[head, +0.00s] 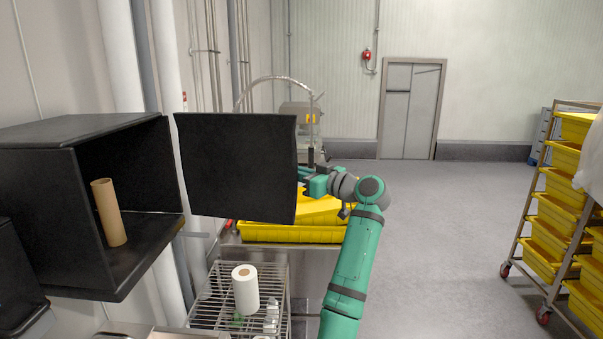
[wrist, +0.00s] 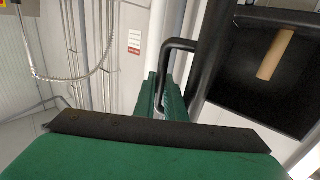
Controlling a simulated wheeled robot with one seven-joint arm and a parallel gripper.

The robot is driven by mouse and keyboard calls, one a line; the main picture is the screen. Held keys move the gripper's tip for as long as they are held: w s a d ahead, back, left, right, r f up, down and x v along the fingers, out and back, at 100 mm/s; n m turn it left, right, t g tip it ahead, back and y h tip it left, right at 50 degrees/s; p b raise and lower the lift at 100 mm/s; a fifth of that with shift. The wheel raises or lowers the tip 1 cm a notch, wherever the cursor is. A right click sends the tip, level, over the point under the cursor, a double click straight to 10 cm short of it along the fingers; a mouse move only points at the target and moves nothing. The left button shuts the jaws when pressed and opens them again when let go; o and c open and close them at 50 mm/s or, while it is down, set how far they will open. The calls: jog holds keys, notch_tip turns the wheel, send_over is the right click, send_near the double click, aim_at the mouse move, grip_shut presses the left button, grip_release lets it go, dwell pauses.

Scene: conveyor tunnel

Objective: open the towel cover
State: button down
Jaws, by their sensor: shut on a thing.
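The towel cover (head: 236,165) is a flat black panel, swung out from the open front of a black box (head: 40,195) at the left. A brown cardboard tube (head: 108,212) stands inside the box and also shows in the wrist view (wrist: 276,54). My gripper (head: 307,180) is at the cover's right edge in the head view, shut on its handle. In the wrist view the black handle (wrist: 177,44) runs to the green finger (wrist: 172,92), and the cover shows nearly edge-on (wrist: 218,48). The exact grip contact is partly hidden.
Below the cover, a wire rack (head: 210,308) holds a white paper roll (head: 245,290). Yellow trays (head: 290,232) sit on a counter behind. A wheeled rack of yellow crates (head: 560,220) stands at the right. The floor (head: 450,240) between is clear.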

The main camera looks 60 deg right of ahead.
jog(key=shift+w+d+r+h, duration=0.3)
jog(key=shift+w+d+h, duration=0.3)
jog(key=shift+d+h, duration=0.1)
jog(key=c, duration=1.8)
grip_release()
jog(key=shift+f, duration=0.1)
jog(key=shift+m, duration=0.3)
jog(key=shift+y, duration=0.4)
jog(key=s, duration=0.4)
jog(key=s+a, duration=0.1)
jog(key=s, duration=0.7)
jog(key=shift+s+a+f, duration=0.15)
jog(key=shift+s+a, duration=0.05)
jog(key=shift+s, duration=0.05)
